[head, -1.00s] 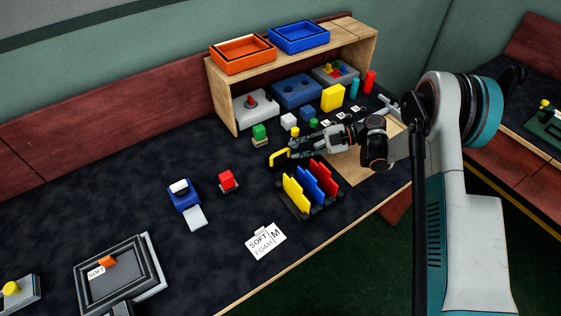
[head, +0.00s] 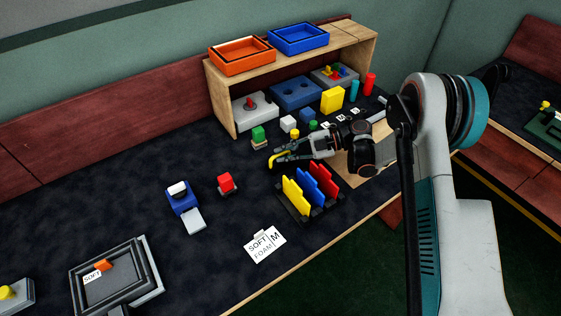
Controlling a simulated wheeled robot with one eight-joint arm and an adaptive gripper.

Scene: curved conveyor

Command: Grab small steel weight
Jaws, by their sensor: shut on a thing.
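My gripper (head: 275,161) is low over the dark table, in front of the shelf and just behind the coloured dividers. Whether the piece touches the table cannot be told. I cannot make out a small steel weight in this view; the fingers may hide small things behind them.
A rack with yellow, blue and red dividers (head: 311,189) stands close in front of my gripper.

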